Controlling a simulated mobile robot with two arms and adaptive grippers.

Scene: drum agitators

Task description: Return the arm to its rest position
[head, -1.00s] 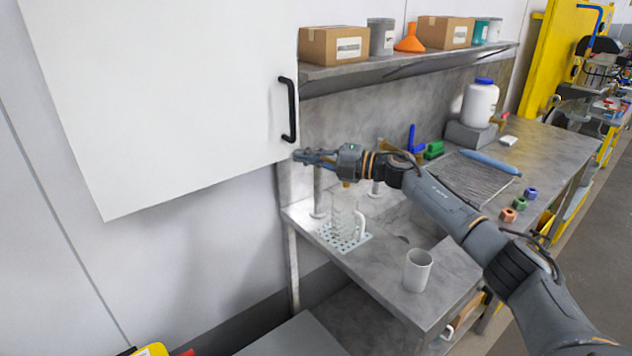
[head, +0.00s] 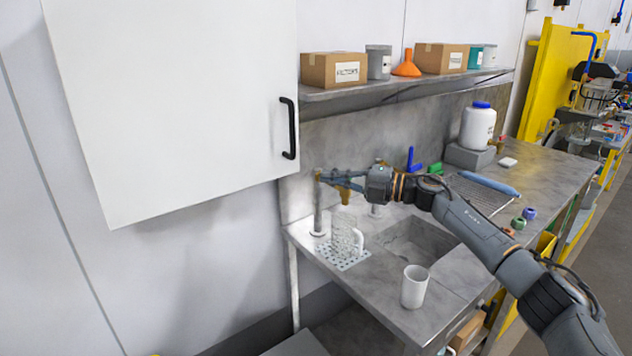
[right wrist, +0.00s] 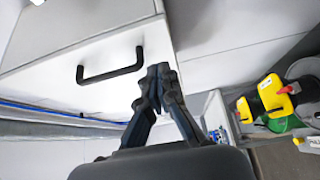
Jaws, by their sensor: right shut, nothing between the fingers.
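My right arm reaches in from the lower right in the head view. Its right gripper (head: 330,177) is shut and empty, above the sink end of the bench, just right of and below the black handle (head: 289,128) of the white wall cabinet. The fingertips look apart from the handle. In the right wrist view the shut fingers (right wrist: 157,75) point up near the cabinet (right wrist: 85,50), with the handle to their left. The cabinet door (head: 180,110) looks shut. My left gripper does not show.
Below the gripper are a drying rack (head: 343,256) with glassware, a white mug (head: 414,287) and a sink (head: 415,240). A shelf (head: 400,88) holds boxes, tubs and an orange funnel (head: 407,65). A white jar (head: 477,126) with a blue lid stands farther back.

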